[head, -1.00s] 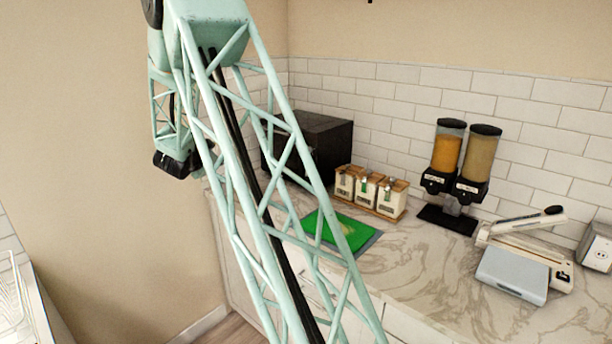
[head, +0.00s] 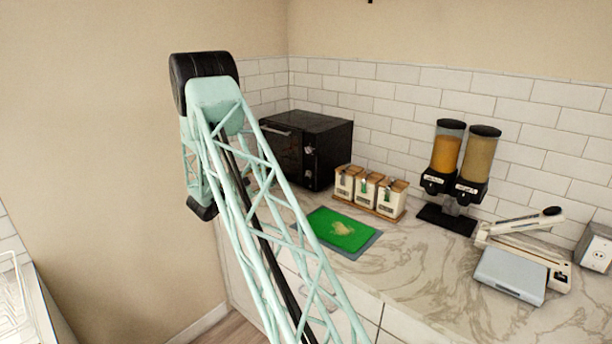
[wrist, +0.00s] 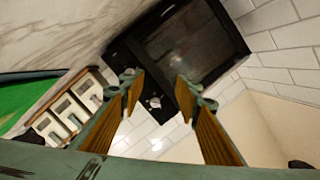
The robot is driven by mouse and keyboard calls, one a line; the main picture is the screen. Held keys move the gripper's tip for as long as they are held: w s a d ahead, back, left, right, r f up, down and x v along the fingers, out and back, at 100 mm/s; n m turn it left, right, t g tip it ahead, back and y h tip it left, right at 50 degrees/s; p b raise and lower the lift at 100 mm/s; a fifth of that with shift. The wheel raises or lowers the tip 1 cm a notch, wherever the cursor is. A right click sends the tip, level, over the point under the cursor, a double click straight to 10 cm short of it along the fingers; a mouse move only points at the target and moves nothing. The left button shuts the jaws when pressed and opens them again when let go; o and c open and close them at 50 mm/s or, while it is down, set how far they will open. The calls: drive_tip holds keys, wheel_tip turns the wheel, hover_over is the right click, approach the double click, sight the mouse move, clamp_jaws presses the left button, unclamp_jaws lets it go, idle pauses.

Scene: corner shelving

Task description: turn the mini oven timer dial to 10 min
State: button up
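The black mini oven (head: 322,142) stands in the back corner of the counter, its front facing left and partly behind my arm in the head view. Two pale dials, an upper one (head: 309,150) and a lower one, sit on its front panel; their markings are too small to read. In the wrist view the oven (wrist: 190,45) appears tilted, with one dial (wrist: 154,102) visible between the fingers. The other dial is not clear near the left finger. My gripper (wrist: 158,85) is open and empty, pointed at the dial panel, apparently apart from it.
Canisters on a wooden tray (head: 372,206) stand right of the oven. A green board (head: 340,228) lies on the counter in front. Two dispensers (head: 462,165) and a pale device (head: 522,262) are farther right. A tiled wall (head: 390,95) runs behind.

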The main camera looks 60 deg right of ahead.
sight(307, 174)
drive_tip(key=s+d+f+m+g+h, duration=0.1)
drive_tip(key=s+d+f+m+g, duration=0.1)
drive_tip(key=s, duration=0.4)
wheel_tip(307, 174, down, 2)
drive_tip(key=shift+d+f+g, duration=0.2)
drive_tip(key=shift+d+g, duration=0.25)
drive_tip(key=shift+g, duration=0.15)
drive_tip(key=shift+d, duration=0.2)
drive_tip(key=shift+s+d, duration=0.2)
drive_tip(key=shift+d, duration=2.05)
drive_tip(key=shift+s+d, duration=0.2)
drive_tip(key=shift+d, duration=2)
drive_tip(key=shift+s+d, duration=0.2)
drive_tip(key=shift+d, duration=2.05)
drive_tip(key=c, duration=0.8)
